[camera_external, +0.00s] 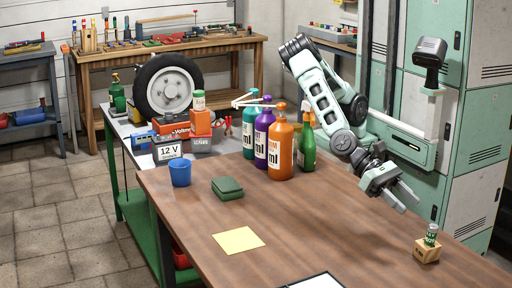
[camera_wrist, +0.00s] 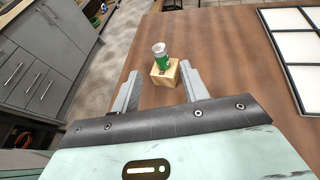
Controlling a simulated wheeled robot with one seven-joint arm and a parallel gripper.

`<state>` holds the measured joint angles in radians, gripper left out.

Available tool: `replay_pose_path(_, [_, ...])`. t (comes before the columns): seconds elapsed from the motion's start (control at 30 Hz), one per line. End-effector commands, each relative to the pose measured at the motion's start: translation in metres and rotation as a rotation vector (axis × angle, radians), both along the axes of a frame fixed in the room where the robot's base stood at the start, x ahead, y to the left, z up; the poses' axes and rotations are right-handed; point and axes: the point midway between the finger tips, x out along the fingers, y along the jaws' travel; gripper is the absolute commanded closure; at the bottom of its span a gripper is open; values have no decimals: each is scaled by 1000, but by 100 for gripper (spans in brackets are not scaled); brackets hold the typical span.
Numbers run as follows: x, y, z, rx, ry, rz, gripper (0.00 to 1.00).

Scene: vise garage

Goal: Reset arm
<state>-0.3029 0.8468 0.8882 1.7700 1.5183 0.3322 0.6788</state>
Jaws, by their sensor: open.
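My gripper (camera_external: 402,196) hangs over the right part of the wooden table (camera_external: 310,225), its fingers apart and nothing between them. In the wrist view my gripper (camera_wrist: 158,92) also shows its two grey fingers spread wide. Ahead of the fingertips stands a small wooden block (camera_wrist: 165,72) with a small green bottle (camera_wrist: 161,56) with a pale top upright on it. In the external view the block (camera_external: 427,253) and the green bottle (camera_external: 431,234) are near the table's right edge, apart from my gripper and lower right of it. My arm is bent above the table.
Several bottles, including an orange one (camera_external: 281,148) and a green one (camera_external: 307,150), stand close left of my arm. Green lockers (camera_external: 470,150) stand behind on the right.

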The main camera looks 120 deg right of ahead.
Motion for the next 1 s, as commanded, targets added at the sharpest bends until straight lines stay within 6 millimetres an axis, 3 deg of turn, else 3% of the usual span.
replay_pose_path(0.23, [-7,-6,7,-7,-57,36,55])
replay_pose_path(0.37, [-31,-37,23,-44,-295,202,55])
replay_pose_path(0.57, [-69,-134,44,-155,-789,634,55])
replay_pose_path(0.7, [-83,-218,59,-249,-1053,963,55])
replay_pose_path(0.9, [-94,-333,84,-367,-1272,1400,55])
replay_pose_path(1.0, [-98,-373,93,-403,-1315,1553,55])
